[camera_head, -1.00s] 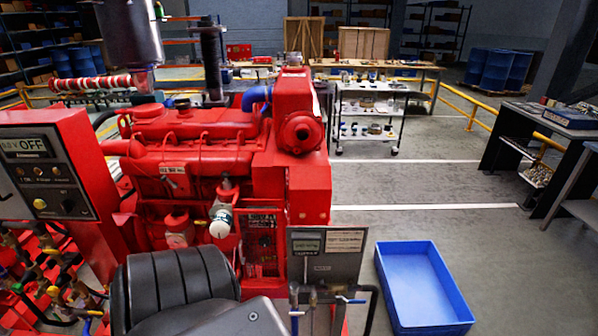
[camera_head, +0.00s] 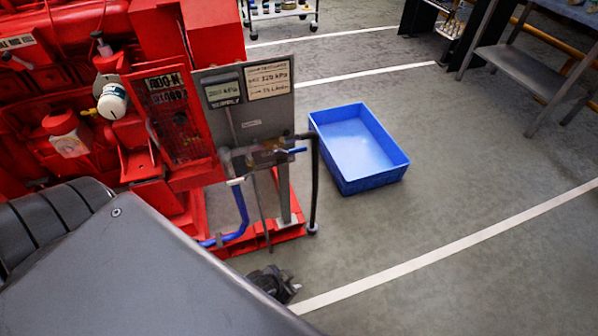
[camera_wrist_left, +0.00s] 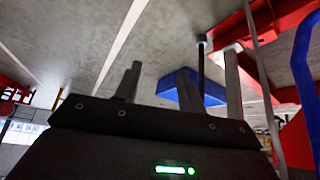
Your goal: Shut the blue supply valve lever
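The blue supply valve lever (camera_head: 297,150) is a small blue handle sticking out to the right of a brass-coloured valve (camera_head: 270,156) on the pipe below the grey gauge panel (camera_head: 246,100). My left gripper (camera_head: 280,288) shows partly past my dark forearm, low in the head view, below and apart from the valve. In the left wrist view its two fingers (camera_wrist_left: 181,82) stand wide apart with nothing between them. I cannot make out the lever in the wrist view. My right gripper is not in view.
A blue hose (camera_head: 242,215) hangs below the valve, and a dark pipe (camera_head: 315,185) drops to its right. The red base frame (camera_head: 262,238) is beneath. A blue tray (camera_head: 358,148) lies on the floor to the right. The floor in front is clear.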

